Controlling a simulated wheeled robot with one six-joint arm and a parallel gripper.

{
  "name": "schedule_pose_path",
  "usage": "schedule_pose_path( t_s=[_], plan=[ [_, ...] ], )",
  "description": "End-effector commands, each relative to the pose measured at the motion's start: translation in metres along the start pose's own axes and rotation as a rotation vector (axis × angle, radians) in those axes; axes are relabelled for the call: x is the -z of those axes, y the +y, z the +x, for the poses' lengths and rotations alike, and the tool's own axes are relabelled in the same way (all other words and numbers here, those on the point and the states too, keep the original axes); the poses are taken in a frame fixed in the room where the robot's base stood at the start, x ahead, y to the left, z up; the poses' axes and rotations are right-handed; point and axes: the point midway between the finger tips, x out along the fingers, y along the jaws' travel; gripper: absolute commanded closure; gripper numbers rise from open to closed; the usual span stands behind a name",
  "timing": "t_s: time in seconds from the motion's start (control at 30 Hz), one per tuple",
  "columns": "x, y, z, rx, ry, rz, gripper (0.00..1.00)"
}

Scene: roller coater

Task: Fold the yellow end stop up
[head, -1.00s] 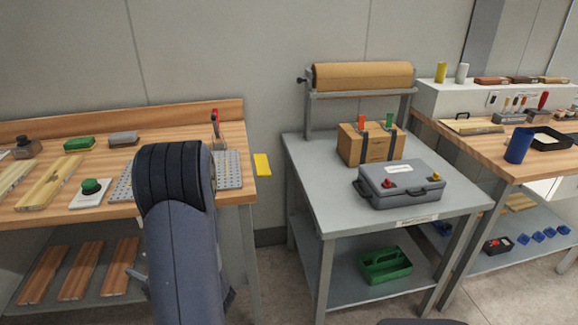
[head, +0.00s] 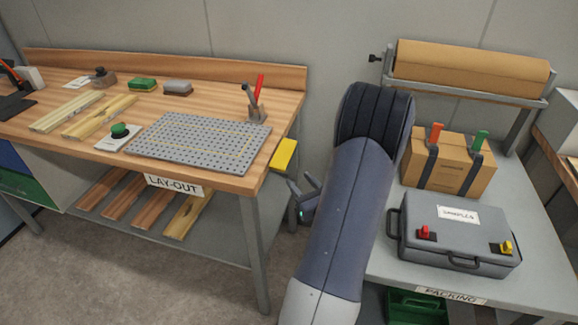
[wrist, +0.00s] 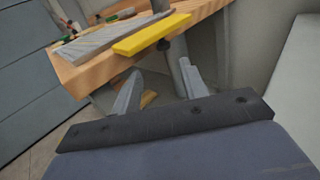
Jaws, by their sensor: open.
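The yellow end stop (head: 284,154) is a flat plate at the right end of the lay-out bench, just beyond the wooden top's edge. In the wrist view the yellow end stop (wrist: 152,34) lies about flat, ahead of and above the fingers. My gripper (wrist: 158,78) is open and empty, with its two grey fingers apart and below the plate. In the head view my gripper (head: 303,190) shows partly beside my arm, below and right of the yellow plate, apart from it. A dark knob-like part (wrist: 164,45) shows under the plate.
The packing table (head: 388,262) with a grey case (head: 455,232) stands right of my arm. A gap separates bench and table.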

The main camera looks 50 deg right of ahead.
Motion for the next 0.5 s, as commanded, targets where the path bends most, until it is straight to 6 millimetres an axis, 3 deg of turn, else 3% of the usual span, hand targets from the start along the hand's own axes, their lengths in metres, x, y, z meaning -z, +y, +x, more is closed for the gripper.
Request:
schedule_pose_path(
  t_s=[0.3, 0.5],
  plan=[
    [-0.002, 0.001, 0.057, -0.004, -0.001, -0.001, 0.58],
    [-0.001, 0.000, 0.075, -0.002, -0.001, -0.002, 0.58]
  ],
)
